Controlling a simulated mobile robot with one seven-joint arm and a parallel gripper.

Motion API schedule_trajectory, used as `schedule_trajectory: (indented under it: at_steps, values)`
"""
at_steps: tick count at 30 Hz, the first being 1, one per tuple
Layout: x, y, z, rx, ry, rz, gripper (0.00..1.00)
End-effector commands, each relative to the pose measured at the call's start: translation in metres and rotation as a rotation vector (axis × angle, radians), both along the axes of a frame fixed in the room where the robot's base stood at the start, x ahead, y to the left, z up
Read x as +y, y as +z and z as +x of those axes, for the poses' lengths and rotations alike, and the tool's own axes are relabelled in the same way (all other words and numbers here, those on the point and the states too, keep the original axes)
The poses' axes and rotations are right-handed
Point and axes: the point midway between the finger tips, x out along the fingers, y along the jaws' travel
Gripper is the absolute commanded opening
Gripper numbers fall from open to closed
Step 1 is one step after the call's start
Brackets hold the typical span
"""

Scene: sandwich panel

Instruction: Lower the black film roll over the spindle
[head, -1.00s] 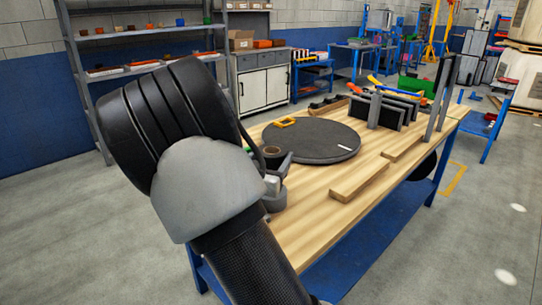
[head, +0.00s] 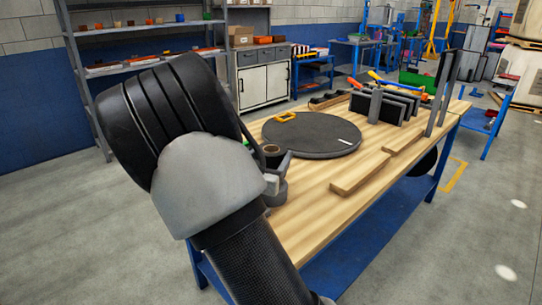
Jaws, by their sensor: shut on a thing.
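The black film roll (head: 272,158) shows in part in the head view, at the near left end of the wooden table, with a brown core at its top. My gripper (head: 281,172) is at the roll and shut on it; my arm covers much of both. The roll looks upright. I cannot make out the spindle, so I cannot tell whether the roll is above it or around it.
Wooden strips (head: 360,174) lie to the right. Upright dark panels (head: 388,106) and tall grey posts (head: 441,92) stand at the far end.

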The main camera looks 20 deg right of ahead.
Motion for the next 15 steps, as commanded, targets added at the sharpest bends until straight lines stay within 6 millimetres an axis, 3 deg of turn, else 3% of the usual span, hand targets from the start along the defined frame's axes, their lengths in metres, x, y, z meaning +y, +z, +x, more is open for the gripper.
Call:
schedule_trajectory:
  at_steps: [4, 5, 8, 15]
  values:
    - [0.0001, 0.0007, 0.0001, -0.002, 0.0, -0.001, 0.4]
    - [0.0001, 0.0007, 0.0001, -0.002, 0.0, -0.001, 0.7]
    - [0.0, 0.0006, 0.0, -0.001, 0.0, -0.001, 0.87]
    - [0.0002, -0.0006, -0.0002, 0.001, 0.0, 0.0, 0.91]
